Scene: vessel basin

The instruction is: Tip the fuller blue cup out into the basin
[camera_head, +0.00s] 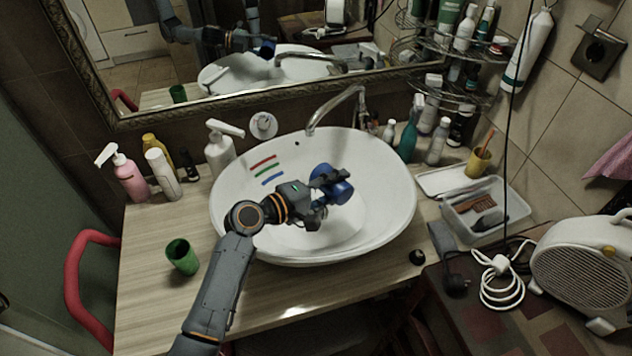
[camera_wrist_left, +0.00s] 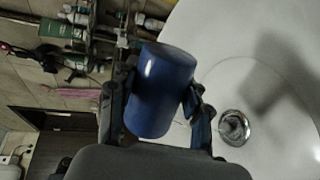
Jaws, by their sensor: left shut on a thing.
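My left gripper (camera_head: 331,190) is shut on a blue cup (camera_head: 337,192) and holds it over the white basin (camera_head: 393,205). In the left wrist view the blue cup (camera_wrist_left: 160,92) sits between the two fingers, and the drain (camera_wrist_left: 234,128) lies below and to one side of it. The cup is tilted well off upright. Its inside is hidden, so I cannot tell how full it is or whether anything flows out. Only one blue cup shows. My right gripper is not in view.
A green cup (camera_head: 182,257) stands on the counter left of the basin. The faucet (camera_head: 338,110) arches over the basin's back edge. Bottles and a pump dispenser (camera_head: 220,148) stand behind left. A clear tray (camera_head: 475,212) and a fan heater (camera_head: 585,262) are at right.

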